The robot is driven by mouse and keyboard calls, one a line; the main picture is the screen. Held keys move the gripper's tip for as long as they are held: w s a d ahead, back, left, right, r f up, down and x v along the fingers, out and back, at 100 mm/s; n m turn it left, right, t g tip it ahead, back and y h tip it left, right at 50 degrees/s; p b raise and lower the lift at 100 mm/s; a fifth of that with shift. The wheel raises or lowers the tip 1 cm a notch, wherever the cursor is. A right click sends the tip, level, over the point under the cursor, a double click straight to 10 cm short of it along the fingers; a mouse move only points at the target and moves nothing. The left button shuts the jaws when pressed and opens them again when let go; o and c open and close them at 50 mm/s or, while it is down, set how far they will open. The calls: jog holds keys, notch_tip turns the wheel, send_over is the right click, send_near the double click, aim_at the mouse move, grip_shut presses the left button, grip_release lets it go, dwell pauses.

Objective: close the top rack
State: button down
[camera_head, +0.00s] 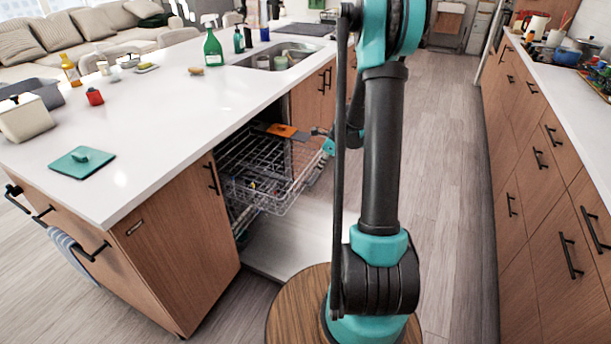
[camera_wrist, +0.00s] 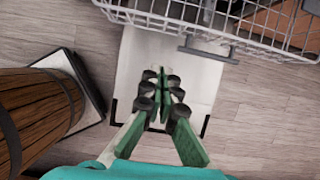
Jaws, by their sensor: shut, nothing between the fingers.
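The top rack (camera_head: 262,172) is a grey wire rack pulled out of the dishwasher under the island counter. In the wrist view the rack (camera_wrist: 225,30) crosses the top right, with a grey bar (camera_wrist: 208,54) on its front edge. My gripper (camera_wrist: 157,72) is shut and empty, its green fingers together over the open door, a little left of and below that bar in the picture. In the head view the gripper (camera_head: 329,146) is partly hidden by my arm, close to the rack's right end. I cannot tell whether it touches the rack.
The dishwasher door (camera_head: 292,240) lies open and low, its pale inner face up. A lower rack (camera_head: 240,212) shows partly below the top rack. An orange item (camera_head: 282,131) is at the top rack's back. Open floor (camera_head: 440,180) lies between island and right-hand cabinets (camera_head: 540,160).

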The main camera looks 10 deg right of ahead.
aim_at(303, 178)
jog(key=shift+w+a+f, duration=0.75)
jog(key=shift+a+f, duration=0.3)
jog(key=shift+f, duration=0.45)
jog(key=shift+w+a+f, duration=0.7)
jog(key=shift+a+f, duration=0.3)
jog(key=shift+f, duration=0.55)
jog(key=shift+w+a+f, duration=0.75)
jog(key=shift+a+f, duration=0.3)
jog(key=shift+f, duration=0.45)
jog(key=w+a, duration=0.7)
jog(key=a, duration=0.3)
jog(key=w+a, duration=0.8)
jog(key=a, duration=0.3)
jog(key=shift+w+a, duration=0.2)
jog(key=shift+w, duration=0.05)
